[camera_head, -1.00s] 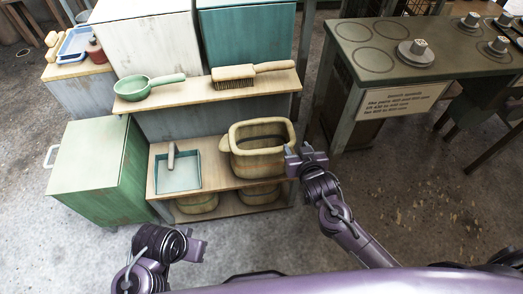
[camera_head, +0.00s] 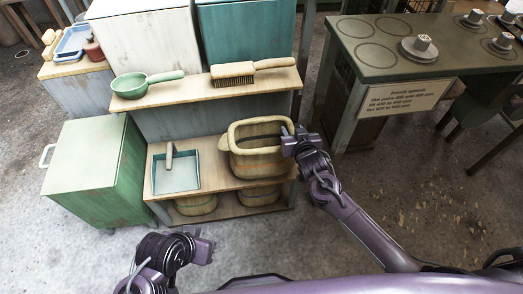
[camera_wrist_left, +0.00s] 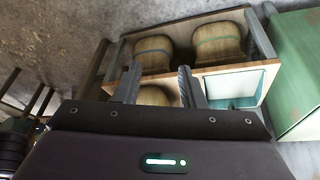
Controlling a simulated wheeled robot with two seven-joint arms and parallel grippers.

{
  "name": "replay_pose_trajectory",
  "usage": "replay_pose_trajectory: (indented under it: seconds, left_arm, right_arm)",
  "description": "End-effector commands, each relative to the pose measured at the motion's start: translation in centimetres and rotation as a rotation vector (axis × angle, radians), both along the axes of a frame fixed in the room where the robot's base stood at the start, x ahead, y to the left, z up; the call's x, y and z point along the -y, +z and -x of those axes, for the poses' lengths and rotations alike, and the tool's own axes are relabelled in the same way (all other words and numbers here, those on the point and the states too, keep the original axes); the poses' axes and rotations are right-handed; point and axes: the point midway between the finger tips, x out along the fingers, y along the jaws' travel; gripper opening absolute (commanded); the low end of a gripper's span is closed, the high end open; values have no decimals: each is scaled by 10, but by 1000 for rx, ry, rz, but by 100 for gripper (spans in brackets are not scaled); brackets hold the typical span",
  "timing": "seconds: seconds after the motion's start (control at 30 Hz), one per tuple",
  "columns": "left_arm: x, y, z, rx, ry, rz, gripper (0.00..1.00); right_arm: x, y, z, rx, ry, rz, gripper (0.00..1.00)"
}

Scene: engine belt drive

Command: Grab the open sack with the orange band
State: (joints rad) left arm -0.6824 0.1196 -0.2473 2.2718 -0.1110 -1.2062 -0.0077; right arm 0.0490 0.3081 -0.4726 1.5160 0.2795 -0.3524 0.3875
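An open tan sack (camera_head: 257,162) with a wide mouth stands on the middle shelf; I cannot make out an orange band on it. My right gripper (camera_head: 291,137) is at its right rim, fingers apart, seemingly touching or just over the rim; whether a finger is inside is unclear. My left gripper (camera_head: 206,250) is low in front of the shelf, away from the sack. In the left wrist view, my left gripper (camera_wrist_left: 159,85) is open and empty, with part of a tan sack (camera_wrist_left: 154,96) behind its fingers. A blue-banded sack (camera_wrist_left: 153,52) and a green-banded sack (camera_wrist_left: 217,42) are beyond.
Two sacks sit on the low shelf, left (camera_head: 196,204) and right (camera_head: 259,194). A blue dustpan (camera_head: 178,178) lies left of the open sack. A green pot (camera_head: 130,85) and a brush (camera_head: 233,72) are on the upper shelf. A green cabinet (camera_head: 85,170) stands left.

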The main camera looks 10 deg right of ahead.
Motion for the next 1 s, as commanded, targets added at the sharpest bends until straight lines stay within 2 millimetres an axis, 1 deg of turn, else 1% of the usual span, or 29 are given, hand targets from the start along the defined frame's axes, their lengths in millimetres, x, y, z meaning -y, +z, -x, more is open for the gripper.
replay_pose_trajectory:
  seconds: [0.03,0.2,0.3,0.6,0.73,0.87,0.97,1.0]
  left_arm:
    - [0,0,0,0,0,0,36]
    - [0,0,0,0,0,0,36]
    - [0,0,0,-1,0,0,36]
    - [0,0,0,-1,1,0,36]
    - [-1,2,1,-7,2,-3,36]
    - [-6,4,5,-38,9,-19,36]
    - [-11,6,7,-65,18,-34,36]
    - [-16,7,6,-79,27,-46,36]
  right_arm:
    - [0,0,0,0,0,0,34]
    - [0,0,0,0,0,0,11]
    - [0,0,0,0,0,0,0]
    - [0,1,0,2,0,-1,0]
    - [0,6,2,2,0,-1,0]
    - [0,17,4,4,-1,-1,0]
    - [0,32,4,4,-2,-2,0]
    - [0,39,4,5,-1,-2,0]
